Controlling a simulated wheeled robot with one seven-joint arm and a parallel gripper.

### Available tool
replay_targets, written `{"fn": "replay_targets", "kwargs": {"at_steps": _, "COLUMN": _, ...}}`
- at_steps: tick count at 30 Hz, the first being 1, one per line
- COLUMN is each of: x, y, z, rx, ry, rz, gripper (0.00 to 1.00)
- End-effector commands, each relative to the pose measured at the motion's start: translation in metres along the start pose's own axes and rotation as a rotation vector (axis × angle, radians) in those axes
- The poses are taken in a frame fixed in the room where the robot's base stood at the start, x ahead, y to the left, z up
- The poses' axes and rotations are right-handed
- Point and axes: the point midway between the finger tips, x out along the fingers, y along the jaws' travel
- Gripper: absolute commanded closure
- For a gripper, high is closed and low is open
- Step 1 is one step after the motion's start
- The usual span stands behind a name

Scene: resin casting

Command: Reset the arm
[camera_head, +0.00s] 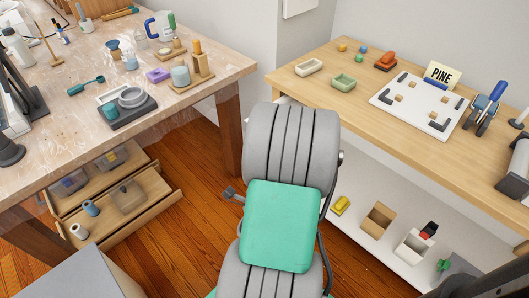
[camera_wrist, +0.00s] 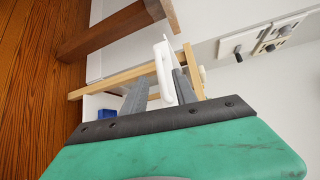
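My arm, grey with a green panel, reaches down through the middle of the head view, between the two tables. In the wrist view my gripper (camera_wrist: 162,76) has its two grey fingers spread apart. A narrow white piece (camera_wrist: 161,62) shows between them, close to the right finger. I cannot tell whether it is near the fingers or behind them. In the head view most of the gripper is hidden by the arm. A small grey part sticks out left of the arm, over the wooden floor.
A plastic-covered worktable (camera_head: 224,83) with cups, tools and a scale stands left, above open drawers (camera_head: 150,203). A wooden table (camera_head: 300,90) with a white board (camera_head: 400,110) and "PINE" sign (camera_head: 441,75) stands right. Its lower shelf (camera_head: 360,232) holds small boxes. Floor (camera_head: 190,160) shows between.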

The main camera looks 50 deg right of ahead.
Motion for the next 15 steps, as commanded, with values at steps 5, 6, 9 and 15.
{"fn": "replay_targets", "kwargs": {"at_steps": 5, "x": -0.004, "y": -0.001, "z": -0.002, "rx": 0.002, "ry": 0.009, "rz": -0.002, "gripper": 0.66}}
{"fn": "replay_targets", "kwargs": {"at_steps": 6, "x": -0.004, "y": -0.001, "z": -0.003, "rx": 0.002, "ry": 0.011, "rz": -0.002, "gripper": 0.66}}
{"fn": "replay_targets", "kwargs": {"at_steps": 9, "x": -0.004, "y": -0.001, "z": -0.004, "rx": 0.002, "ry": 0.014, "rz": -0.002, "gripper": 0.66}}
{"fn": "replay_targets", "kwargs": {"at_steps": 15, "x": -0.002, "y": -0.007, "z": 0.008, "rx": -0.03, "ry": -0.025, "rz": 0.009, "gripper": 0.66}}
